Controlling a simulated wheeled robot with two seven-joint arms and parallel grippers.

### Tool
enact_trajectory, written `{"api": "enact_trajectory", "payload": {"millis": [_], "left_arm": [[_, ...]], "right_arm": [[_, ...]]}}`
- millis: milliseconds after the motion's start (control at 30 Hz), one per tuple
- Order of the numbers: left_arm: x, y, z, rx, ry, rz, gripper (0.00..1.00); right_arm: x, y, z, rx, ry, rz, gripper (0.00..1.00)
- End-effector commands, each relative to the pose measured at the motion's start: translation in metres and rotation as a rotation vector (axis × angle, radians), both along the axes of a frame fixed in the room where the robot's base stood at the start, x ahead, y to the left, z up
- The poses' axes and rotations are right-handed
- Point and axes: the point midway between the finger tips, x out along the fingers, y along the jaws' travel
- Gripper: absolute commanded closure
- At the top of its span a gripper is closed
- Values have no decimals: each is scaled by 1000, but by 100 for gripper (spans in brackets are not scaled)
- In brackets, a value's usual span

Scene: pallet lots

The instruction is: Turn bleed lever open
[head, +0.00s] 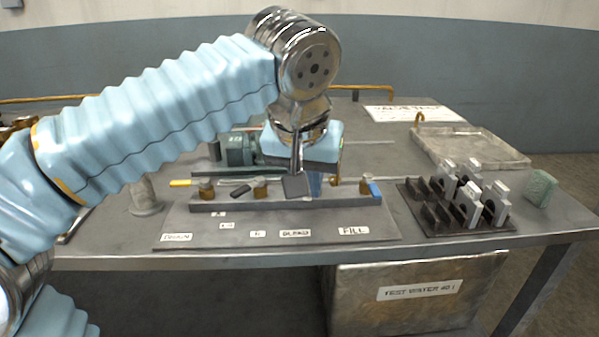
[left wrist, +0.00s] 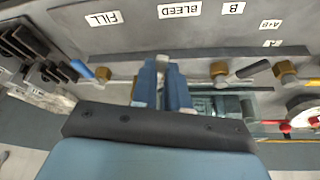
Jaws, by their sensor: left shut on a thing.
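The valve manifold (head: 215,206) lies along the bench, with a BLEED label (head: 295,233) in front of it. In the head view my left gripper (head: 298,188) reaches down onto the manifold behind that label and hides the bleed valve. In the left wrist view my left gripper (left wrist: 162,82) has its two blue fingers closed around a small grey piece, the bleed lever (left wrist: 162,65), near the BLEED label (left wrist: 180,11). Most of the lever is hidden by the fingers, so its angle is unclear. My right gripper is not in view.
A blue-handled valve (head: 375,190) stands by the FILL label (head: 353,231). Black and yellow (head: 180,183) handles lie left of my gripper. A green pump (head: 236,150) stands behind. A rack of metal blocks (head: 468,200), a green block (head: 540,188) and a tray (head: 470,146) are at right.

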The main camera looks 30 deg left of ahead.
Motion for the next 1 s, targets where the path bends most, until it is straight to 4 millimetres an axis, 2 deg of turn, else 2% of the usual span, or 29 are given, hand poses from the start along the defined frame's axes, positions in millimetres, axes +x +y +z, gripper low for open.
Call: {"api": "enact_trajectory", "payload": {"millis": [433, 1000], "left_arm": [[5, -13, 2, -1, 0, 274, 100], [6, -16, 1, -1, -2, 336, 100]], "right_arm": [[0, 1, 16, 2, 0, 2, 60], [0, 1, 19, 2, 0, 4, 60]]}}
